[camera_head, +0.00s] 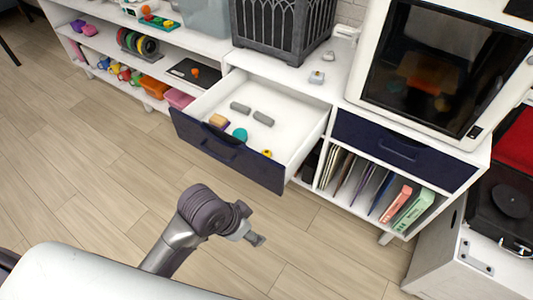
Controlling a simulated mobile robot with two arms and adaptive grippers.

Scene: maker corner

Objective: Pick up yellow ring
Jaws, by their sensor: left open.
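A small yellow ring (267,153) lies in the open drawer (296,153), near its front right corner. My left gripper (258,240) is over the wooden floor, in front of the drawer and below it in the picture. It is open and empty, well apart from the ring. My right gripper is not in the head view.
The drawer also holds grey blocks (263,118), a teal round piece (240,134) and a tan block (218,121). Its dark blue front (230,150) juts out from the white shelf unit. A printer-like machine (435,70) stands on the right. The floor (90,190) is clear.

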